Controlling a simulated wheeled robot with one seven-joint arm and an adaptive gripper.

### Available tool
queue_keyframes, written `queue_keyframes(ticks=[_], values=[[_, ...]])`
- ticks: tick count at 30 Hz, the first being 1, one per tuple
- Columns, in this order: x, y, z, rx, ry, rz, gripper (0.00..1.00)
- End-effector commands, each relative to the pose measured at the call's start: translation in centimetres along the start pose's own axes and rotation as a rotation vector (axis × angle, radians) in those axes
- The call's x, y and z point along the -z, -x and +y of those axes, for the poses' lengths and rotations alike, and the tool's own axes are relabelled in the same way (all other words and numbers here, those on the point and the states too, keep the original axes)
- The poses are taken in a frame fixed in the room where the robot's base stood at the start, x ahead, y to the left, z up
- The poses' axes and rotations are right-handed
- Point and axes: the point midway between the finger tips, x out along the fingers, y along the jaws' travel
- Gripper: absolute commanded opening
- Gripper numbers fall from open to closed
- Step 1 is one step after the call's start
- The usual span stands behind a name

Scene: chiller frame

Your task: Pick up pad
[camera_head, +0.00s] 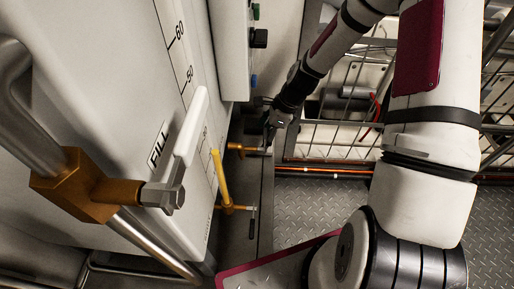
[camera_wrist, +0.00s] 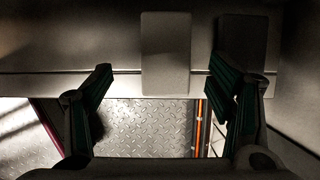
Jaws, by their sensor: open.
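In the wrist view, a plain grey rectangular block that looks like the pad (camera_wrist: 166,52) lies on a dark ledge, its lower end reaching past the ledge's front edge. My gripper (camera_wrist: 161,68) is open, with one dark green-lined finger on each side of the pad and clear gaps between. Contact with the pad is not visible. In the head view, my gripper (camera_head: 271,126) is small and dark, at the far end of my arm beside the ledge. I cannot make out the pad there.
A dark ledge (camera_head: 259,192) runs along the white tank (camera_head: 110,100). Yellow-handled valves (camera_head: 222,180) stick out by it. A wire rack (camera_head: 340,130) stands behind my arm. Metal tread-plate floor (camera_head: 300,210) lies below. A dark shape (camera_wrist: 243,45) beside the pad may be a shadow.

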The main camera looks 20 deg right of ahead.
Motion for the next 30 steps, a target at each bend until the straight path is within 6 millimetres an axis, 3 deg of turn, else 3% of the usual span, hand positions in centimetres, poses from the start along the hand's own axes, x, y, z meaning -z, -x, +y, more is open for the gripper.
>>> queue_keyframes(ticks=[13,23,28,30], values=[[0.1,-5.0,-0.8,-0.001,0.002,0.0,0.75],[0.1,-5.3,-0.8,0.002,0.0,0.0,0.75],[0.1,-5.3,-0.8,0.001,0.0,0.0,0.36],[0.1,-5.3,-0.8,0.001,0.0,0.0,0.32]])
